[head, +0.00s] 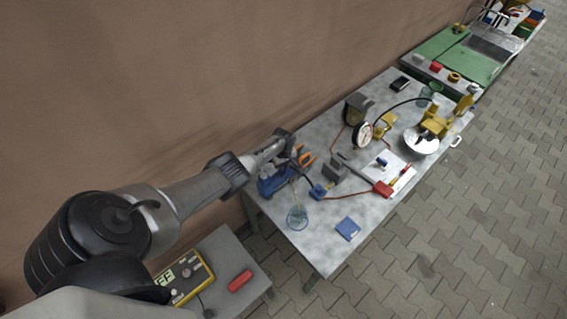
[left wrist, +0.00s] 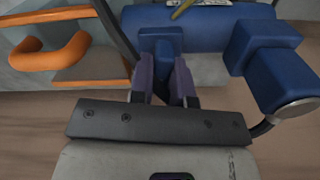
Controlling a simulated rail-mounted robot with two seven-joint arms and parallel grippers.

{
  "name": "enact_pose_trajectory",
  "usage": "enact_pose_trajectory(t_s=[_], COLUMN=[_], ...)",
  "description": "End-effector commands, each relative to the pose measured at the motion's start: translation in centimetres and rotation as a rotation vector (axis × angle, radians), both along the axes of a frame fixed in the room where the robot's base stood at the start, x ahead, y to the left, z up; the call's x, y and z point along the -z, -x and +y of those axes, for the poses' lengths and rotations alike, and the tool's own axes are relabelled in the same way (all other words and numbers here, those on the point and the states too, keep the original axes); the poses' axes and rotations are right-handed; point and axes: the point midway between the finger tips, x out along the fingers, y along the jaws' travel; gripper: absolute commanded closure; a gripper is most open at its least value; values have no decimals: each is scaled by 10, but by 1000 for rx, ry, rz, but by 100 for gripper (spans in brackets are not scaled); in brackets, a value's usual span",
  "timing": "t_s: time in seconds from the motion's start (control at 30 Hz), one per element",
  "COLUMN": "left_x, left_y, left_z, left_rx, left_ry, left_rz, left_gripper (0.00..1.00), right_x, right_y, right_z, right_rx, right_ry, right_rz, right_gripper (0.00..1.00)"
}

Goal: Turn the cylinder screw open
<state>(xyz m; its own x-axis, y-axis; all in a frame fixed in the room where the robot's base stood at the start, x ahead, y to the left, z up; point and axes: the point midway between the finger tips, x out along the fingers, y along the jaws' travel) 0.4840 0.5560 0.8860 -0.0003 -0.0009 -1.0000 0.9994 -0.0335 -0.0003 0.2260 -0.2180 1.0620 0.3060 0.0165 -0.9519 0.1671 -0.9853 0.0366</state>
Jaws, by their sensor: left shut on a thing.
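A blue cylinder (head: 274,185) lies at the near left end of the grey work table. In the left wrist view its long blue body (left wrist: 205,28) runs across the top. A small blue screw piece (left wrist: 161,40) sticks out from it toward me. My left gripper (head: 287,152) reaches in at the cylinder's wall side. In the left wrist view its two fingers (left wrist: 165,80) are shut on the blue screw piece, one on each side. How far the screw is turned cannot be told. My right gripper is not in view.
Orange handles (head: 306,157) stand close to the cylinder, also left in the wrist view (left wrist: 55,52). A wire basket (head: 297,217), a blue pad (head: 347,229) and a pressure gauge (head: 362,136) are on the table. A yellow control box (head: 188,277) stands on a low side table. The wall is close behind.

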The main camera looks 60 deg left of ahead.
Motion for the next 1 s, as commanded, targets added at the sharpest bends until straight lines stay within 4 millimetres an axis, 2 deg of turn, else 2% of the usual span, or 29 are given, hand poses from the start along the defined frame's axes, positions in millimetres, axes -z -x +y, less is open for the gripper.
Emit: enact_pose_trajectory(t_s=[0.4, 1.0], left_x=[-1, 0], left_y=[1, 1], left_z=[0, 1], left_rx=[-200, -241], left_ry=[-1, -2], left_rz=[0, 0], left_gripper=[100, 100], right_x=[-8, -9], right_y=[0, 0], right_z=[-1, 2], right_rx=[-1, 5], right_ry=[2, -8], right_rz=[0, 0], right_gripper=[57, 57])
